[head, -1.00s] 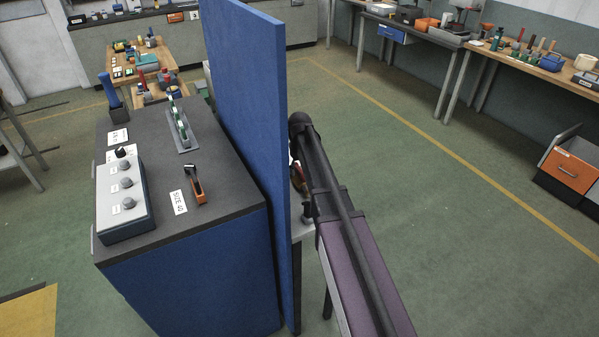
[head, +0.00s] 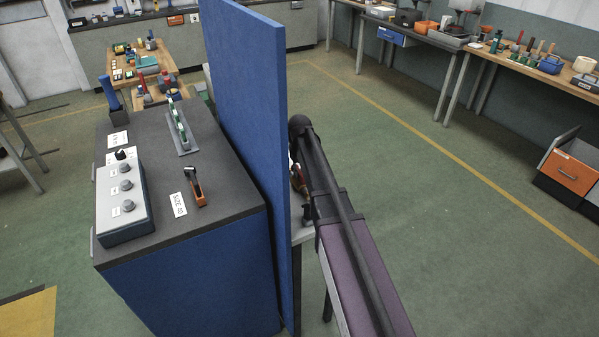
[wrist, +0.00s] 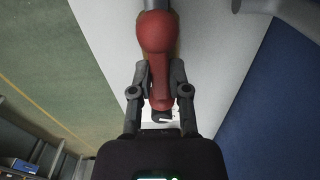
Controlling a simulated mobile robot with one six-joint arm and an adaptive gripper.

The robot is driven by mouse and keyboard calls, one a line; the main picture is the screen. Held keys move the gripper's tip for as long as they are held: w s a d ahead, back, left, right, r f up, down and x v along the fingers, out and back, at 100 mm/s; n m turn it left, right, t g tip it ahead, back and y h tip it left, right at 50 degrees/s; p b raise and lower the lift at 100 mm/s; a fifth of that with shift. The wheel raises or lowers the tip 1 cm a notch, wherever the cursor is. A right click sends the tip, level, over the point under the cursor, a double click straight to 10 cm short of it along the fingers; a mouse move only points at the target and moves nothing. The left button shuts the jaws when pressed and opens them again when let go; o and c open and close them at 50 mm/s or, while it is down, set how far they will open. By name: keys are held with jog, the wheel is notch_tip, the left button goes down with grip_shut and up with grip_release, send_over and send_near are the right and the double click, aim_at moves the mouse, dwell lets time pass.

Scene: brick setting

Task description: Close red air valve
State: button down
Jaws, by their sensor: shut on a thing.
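In the wrist view, the red air valve (wrist: 155,42) shows as a rounded red body with a narrower red part reaching down between the fingers. My gripper (wrist: 160,88) is shut on that narrow red part, one dark finger on each side. A grey pipe-like piece joins the valve at the top of the picture. In the head view, a small red and brass-coloured piece (head: 299,180) shows between the blue panel and my arm. My arm hides most of it, and my gripper cannot be made out there.
A tall blue panel (head: 250,120) stands close to the left of my arm. Left of it is a blue cabinet (head: 190,280) with a control box (head: 125,200) and an orange-based lever (head: 195,188) on top. Open green floor (head: 440,230) lies to the right. Benches line the back.

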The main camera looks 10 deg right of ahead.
jog(key=m, duration=0.4)
jog(key=shift+m, duration=0.3)
jog(key=m, duration=0.4)
jog(key=shift+m, duration=0.3)
jog(key=m, duration=0.4)
jog(key=shift+m, duration=2.2)
jog(key=c, duration=0.6)
grip_release()
